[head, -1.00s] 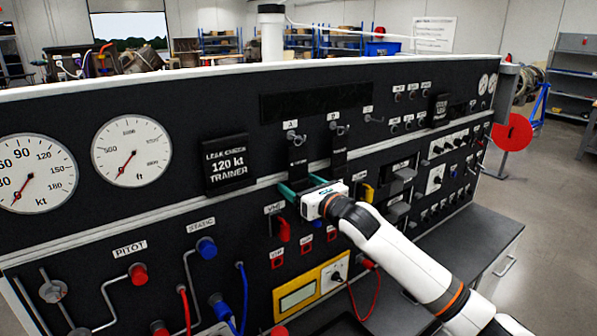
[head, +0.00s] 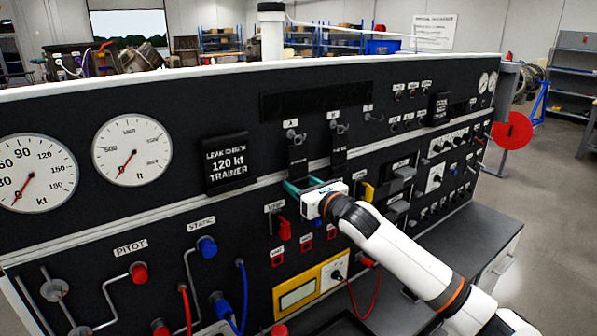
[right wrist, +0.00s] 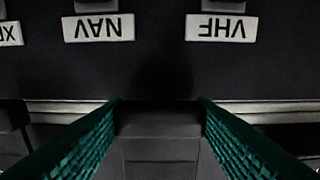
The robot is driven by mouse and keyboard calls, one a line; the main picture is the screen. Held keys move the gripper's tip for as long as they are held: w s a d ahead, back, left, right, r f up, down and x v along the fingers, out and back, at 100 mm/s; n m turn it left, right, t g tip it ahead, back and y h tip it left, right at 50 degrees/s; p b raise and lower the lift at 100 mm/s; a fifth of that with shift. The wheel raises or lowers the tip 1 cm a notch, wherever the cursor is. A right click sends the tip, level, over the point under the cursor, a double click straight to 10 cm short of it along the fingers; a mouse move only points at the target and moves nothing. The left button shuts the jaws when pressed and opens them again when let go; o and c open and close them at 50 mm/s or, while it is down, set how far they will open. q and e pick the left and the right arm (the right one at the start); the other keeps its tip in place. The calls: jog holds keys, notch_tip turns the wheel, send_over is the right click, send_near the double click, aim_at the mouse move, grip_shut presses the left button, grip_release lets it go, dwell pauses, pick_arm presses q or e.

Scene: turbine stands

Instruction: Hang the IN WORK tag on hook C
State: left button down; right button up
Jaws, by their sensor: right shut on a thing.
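My right gripper (head: 304,186) is at the black panel, below hook A (head: 291,135). Its teal fingers are spread wide and shut on a black tag (head: 298,160), which hangs down from hook A. In the right wrist view, the fingers (right wrist: 160,118) flank the same dark tag (right wrist: 160,148). Its lettering is too small to read. A second black tag (head: 339,155) hangs from hook B (head: 339,129), to the right. Hook C (head: 372,117) is farther right and looks bare. My left gripper is out of view.
A red lever (head: 284,226) and a yellow lever (head: 367,191) stick out near the gripper. The VHF label (right wrist: 221,27) and NAV label (right wrist: 98,27) appear upside down in the right wrist view. A dark worktop (head: 468,235) lies at the lower right.

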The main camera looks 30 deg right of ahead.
jog(key=shift+s, duration=0.1)
jog(key=shift+s+d, duration=0.1)
jog(key=shift+s, duration=0.4)
jog(key=shift+s, duration=0.1)
jog(key=shift+s+d+b, duration=0.1)
jog(key=shift+s+b, duration=0.2)
jog(key=shift+s, duration=1)
